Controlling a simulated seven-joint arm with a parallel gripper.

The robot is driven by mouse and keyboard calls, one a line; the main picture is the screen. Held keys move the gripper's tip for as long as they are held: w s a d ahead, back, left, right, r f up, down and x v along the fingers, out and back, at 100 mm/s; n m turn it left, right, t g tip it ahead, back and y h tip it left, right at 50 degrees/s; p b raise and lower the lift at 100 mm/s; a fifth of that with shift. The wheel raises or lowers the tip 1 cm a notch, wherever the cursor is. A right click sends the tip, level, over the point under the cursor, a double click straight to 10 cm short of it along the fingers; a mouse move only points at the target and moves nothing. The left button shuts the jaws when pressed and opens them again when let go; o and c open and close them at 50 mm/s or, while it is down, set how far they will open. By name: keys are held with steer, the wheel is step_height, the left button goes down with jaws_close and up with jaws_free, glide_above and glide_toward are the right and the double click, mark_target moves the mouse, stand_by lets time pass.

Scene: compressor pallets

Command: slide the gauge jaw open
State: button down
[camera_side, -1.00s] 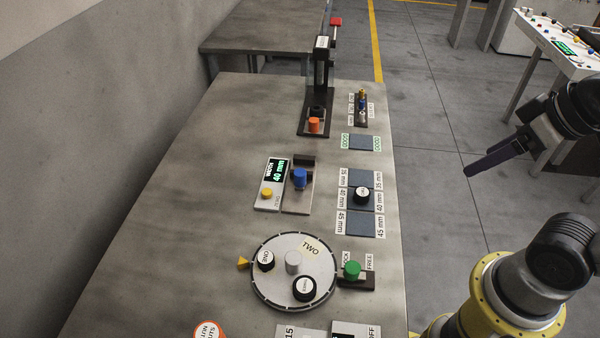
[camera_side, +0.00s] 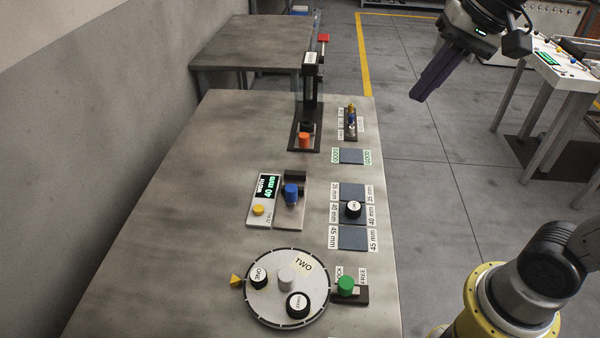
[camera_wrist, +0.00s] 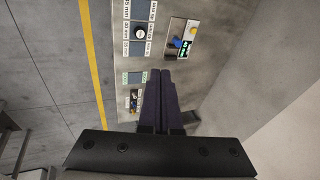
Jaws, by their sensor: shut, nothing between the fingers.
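The gauge is a white panel (camera_side: 263,200) with a green "40 mm" display and a yellow button. Beside it is a grey base with a dark fixed block (camera_side: 295,177) and a blue knob (camera_side: 291,194), which looks like the jaw's handle. The blue knob also shows in the wrist view (camera_wrist: 178,43). The knob sits close to the dark block; the exact gap is too small to tell. My gripper (camera_side: 418,97) is shut and empty, in the air right of the table's far end, well away from the gauge. Its dark fingers lie together in the wrist view (camera_wrist: 163,75).
A turntable (camera_side: 314,312), a green lock knob (camera_side: 346,285) and a tall press stand (camera_side: 309,100) with an orange knob share the table. The table's left side is clear.

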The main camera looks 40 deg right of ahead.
steer(key=w+f+m+g+y, duration=0.1)
steer(key=w+f+m, duration=0.15)
steer(key=w, duration=0.65)
steer(key=w+f+m+g+y, duration=0.1)
steer(key=w+f+m+g, duration=0.15)
steer(key=w, duration=0.75)
steer(key=w+d+f+g, duration=0.1)
steer(key=w+f, duration=0.2)
steer(key=f, duration=0.5)
steer(key=w+d+f+m+g, duration=0.1)
steer(key=w+f, duration=0.3)
steer(key=f, duration=0.5)
steer(key=shift+f, duration=0.3)
glide_toward(299, 187)
steer(key=f, duration=0.2)
steer(key=d+f, duration=0.1)
steer(key=f, duration=0.1)
steer(key=shift+w+d+f, duration=0.2)
steer(key=shift+f, duration=0.05)
steer(key=a, duration=0.1)
steer(key=s+a, duration=0.1)
steer(key=a, duration=0.1)
steer(key=shift+f, duration=0.25)
steer(key=shift+s+a, duration=0.15)
steer(key=shift+a, duration=0.4)
